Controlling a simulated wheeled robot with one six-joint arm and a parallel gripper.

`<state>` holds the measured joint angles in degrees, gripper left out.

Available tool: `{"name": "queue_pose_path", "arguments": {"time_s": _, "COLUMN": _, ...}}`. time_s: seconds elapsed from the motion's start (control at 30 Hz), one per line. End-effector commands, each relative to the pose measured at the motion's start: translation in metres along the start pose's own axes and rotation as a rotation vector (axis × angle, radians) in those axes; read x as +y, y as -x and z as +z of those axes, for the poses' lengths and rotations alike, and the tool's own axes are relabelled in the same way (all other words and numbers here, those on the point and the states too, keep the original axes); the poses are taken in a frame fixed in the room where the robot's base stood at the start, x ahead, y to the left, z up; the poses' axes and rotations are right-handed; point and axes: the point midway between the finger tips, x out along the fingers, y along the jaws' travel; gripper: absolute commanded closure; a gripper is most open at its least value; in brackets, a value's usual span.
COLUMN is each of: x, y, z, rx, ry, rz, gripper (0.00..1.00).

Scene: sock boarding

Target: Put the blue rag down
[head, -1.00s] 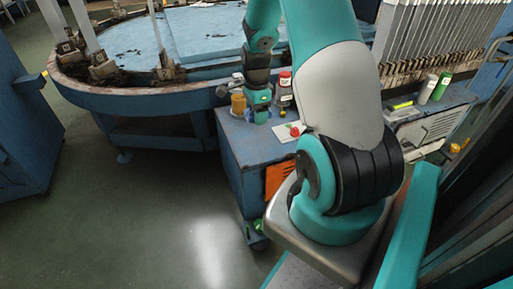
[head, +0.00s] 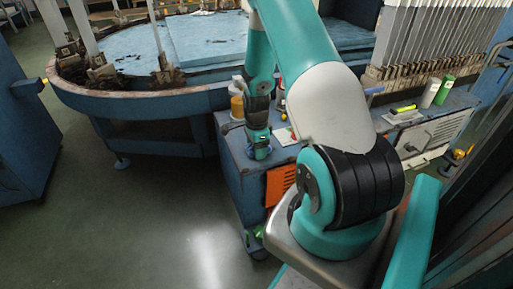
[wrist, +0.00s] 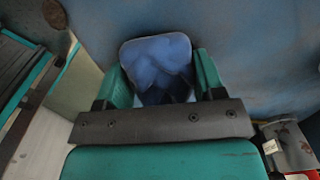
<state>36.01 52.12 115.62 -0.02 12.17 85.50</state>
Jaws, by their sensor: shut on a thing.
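The blue rag (wrist: 158,62) is a folded, creased pad between the two teal fingers of my gripper (wrist: 160,80) in the wrist view. The fingers are shut on it from both sides. A blue worn surface lies behind it; I cannot tell whether the rag touches it. In the head view my gripper (head: 259,152) points down over the near left part of the blue cart top (head: 232,133). The rag is mostly hidden there by the gripper.
A yellow-brown pot (head: 238,105) stands just behind my gripper. A white card (head: 284,136) lies to its right. A green bottle (head: 444,90) and a pale bottle (head: 430,93) stand farther right. A round blue table (head: 120,55) stands behind.

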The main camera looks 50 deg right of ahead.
Motion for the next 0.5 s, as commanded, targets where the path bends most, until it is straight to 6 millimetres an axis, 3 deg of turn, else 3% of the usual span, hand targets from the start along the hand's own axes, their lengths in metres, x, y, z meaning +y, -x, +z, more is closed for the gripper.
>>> {"name": "queue_pose_path", "arguments": {"time_s": 0.17, "x": 0.0003, "y": -0.0038, "z": 0.0000, "rx": 0.000, "ry": 0.000, "rz": 0.001, "gripper": 0.63}}
{"name": "queue_pose_path", "arguments": {"time_s": 0.2, "x": 0.0002, "y": -0.0030, "z": 0.0000, "rx": 0.000, "ry": 0.000, "rz": 0.001, "gripper": 0.31}}
{"name": "queue_pose_path", "arguments": {"time_s": 0.3, "x": 0.0005, "y": -0.0030, "z": 0.0000, "rx": 0.000, "ry": 0.000, "rz": 0.002, "gripper": 0.12}}
{"name": "queue_pose_path", "arguments": {"time_s": 0.5, "x": 0.0007, "y": -0.0030, "z": 0.0000, "rx": 0.000, "ry": 0.000, "rz": 0.002, "gripper": 0.12}}
